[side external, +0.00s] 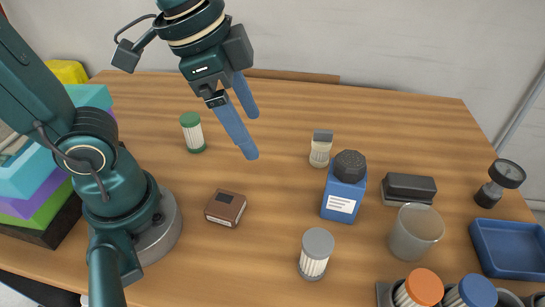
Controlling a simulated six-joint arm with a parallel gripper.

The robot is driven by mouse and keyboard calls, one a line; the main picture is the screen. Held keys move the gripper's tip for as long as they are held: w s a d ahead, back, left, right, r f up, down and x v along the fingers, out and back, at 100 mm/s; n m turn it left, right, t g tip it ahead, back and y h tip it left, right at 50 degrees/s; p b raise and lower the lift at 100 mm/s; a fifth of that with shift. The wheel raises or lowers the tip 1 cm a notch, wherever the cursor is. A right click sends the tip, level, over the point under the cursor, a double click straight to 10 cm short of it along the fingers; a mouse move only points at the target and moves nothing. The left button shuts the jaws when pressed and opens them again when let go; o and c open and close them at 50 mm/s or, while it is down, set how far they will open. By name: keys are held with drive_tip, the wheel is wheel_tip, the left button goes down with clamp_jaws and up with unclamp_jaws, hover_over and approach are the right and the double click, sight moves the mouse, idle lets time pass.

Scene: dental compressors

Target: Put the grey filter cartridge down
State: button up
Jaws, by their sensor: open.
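The grey filter cartridge (315,253), with a grey cap and a pale pleated body, stands upright on the wooden table at the front middle. My gripper (251,134) is open, its two blue fingers spread and nothing between them. It hangs above the table, behind and to the left of the grey cartridge in the picture, clearly apart from it. The cartridge's underside is hidden.
A green-capped cartridge (192,132), brown box (226,208), small brush-like item (320,149) and blue bottle (344,190) stand around. A cloudy cup (415,232), dark block (408,188), gauge (497,182), blue tray (508,270) and orange-capped cartridge (423,287) are right.

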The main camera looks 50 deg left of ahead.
drive_tip(key=s+a+n, duration=0.1)
drive_tip(key=n, duration=0.1)
drive_tip(key=a+f+n+t, duration=0.1)
drive_tip(key=n, duration=0.1)
drive_tip(key=s+a+n, duration=0.1)
drive_tip(key=a+n, duration=0.1)
drive_tip(key=n, duration=0.1)
drive_tip(key=shift+s+a+f+t+y, duration=0.1)
drive_tip(key=shift+s+f+t+y, duration=0.25)
drive_tip(key=shift+f+t+y, duration=0.05)
